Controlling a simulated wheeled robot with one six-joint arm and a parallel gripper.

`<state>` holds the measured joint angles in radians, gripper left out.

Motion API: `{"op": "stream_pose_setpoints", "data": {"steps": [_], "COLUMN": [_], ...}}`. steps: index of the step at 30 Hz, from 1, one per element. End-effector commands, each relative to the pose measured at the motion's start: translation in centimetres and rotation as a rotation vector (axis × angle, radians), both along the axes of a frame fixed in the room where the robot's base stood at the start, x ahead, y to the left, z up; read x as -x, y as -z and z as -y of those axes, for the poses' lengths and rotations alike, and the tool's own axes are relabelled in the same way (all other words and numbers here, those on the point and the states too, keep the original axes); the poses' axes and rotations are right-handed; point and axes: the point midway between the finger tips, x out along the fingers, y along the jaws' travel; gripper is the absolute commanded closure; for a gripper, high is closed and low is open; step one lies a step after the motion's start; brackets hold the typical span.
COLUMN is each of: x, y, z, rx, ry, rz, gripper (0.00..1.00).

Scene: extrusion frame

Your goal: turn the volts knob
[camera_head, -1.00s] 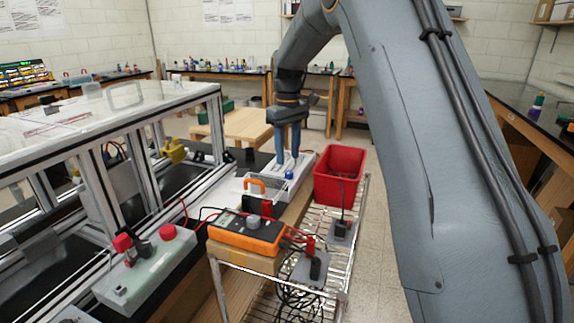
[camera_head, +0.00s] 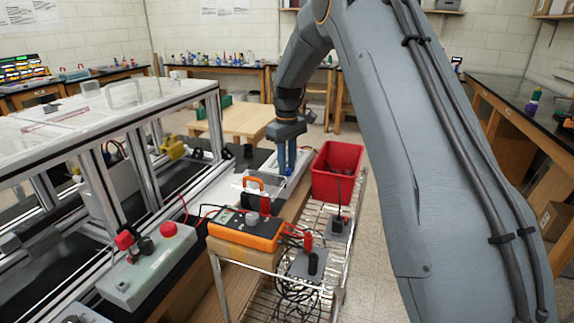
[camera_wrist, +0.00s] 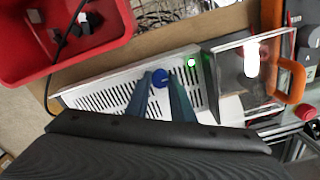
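A small round blue knob (camera_wrist: 160,77) sits on the top face of a white slotted box (camera_wrist: 98,97), near a lit green light (camera_wrist: 191,62). I cannot read a label by it. My gripper (camera_wrist: 160,80) points at this face, with one blue finger on each side of the knob. Whether the fingers touch it is not clear. In the head view my gripper (camera_head: 286,172) is down at the white box (camera_head: 299,162), and the knob cannot be picked out between the fingers.
A red bin (camera_head: 338,172) stands just right of the box. An orange-handled clear case (camera_head: 264,184) is close on the other side. An orange meter (camera_head: 246,229) with cables lies nearer on the cart. An aluminium-framed enclosure (camera_head: 130,155) fills the left.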

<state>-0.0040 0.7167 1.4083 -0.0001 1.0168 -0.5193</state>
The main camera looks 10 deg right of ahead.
Motion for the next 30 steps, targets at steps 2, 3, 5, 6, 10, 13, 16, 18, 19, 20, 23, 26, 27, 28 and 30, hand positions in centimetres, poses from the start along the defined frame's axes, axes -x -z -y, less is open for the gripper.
{"op": "stream_pose_setpoints", "data": {"steps": [2,3,5,6,10,13,16,18,19,20,23,26,27,28,30], "x": [-0.01,-0.01,-0.03,-0.05,-0.09,-0.11,-0.12,-0.12,-0.12,-0.13,-0.13,-0.13,-0.14,-0.14,-0.14], "y": [-0.03,-0.03,-0.02,-0.02,-0.04,-0.07,-0.10,-0.12,-0.13,-0.13,-0.15,-0.17,-0.18,-0.18,-0.19], "z": [0.01,0.00,0.02,0.01,0.04,0.05,0.06,0.07,0.07,0.08,0.08,0.09,0.08,0.08,0.08], "rx": [0.000,0.000,0.000,0.000,0.000,0.000,0.000,0.000,0.000,-0.001,-0.001,-0.001,-0.001,-0.001,-0.001], "ry": [0.005,0.015,0.046,0.077,0.214,0.322,0.406,0.446,0.458,0.468,0.481,0.481,0.481,0.481,0.480], "rz": [0.000,0.000,0.000,0.001,0.001,0.002,0.002,0.002,0.002,0.003,0.003,0.003,0.003,0.003,0.003], "gripper": [1.00,1.00,1.00,1.00,1.00,1.00,1.00,1.00,1.00,1.00,1.00,1.00,1.00,1.00,1.00]}}
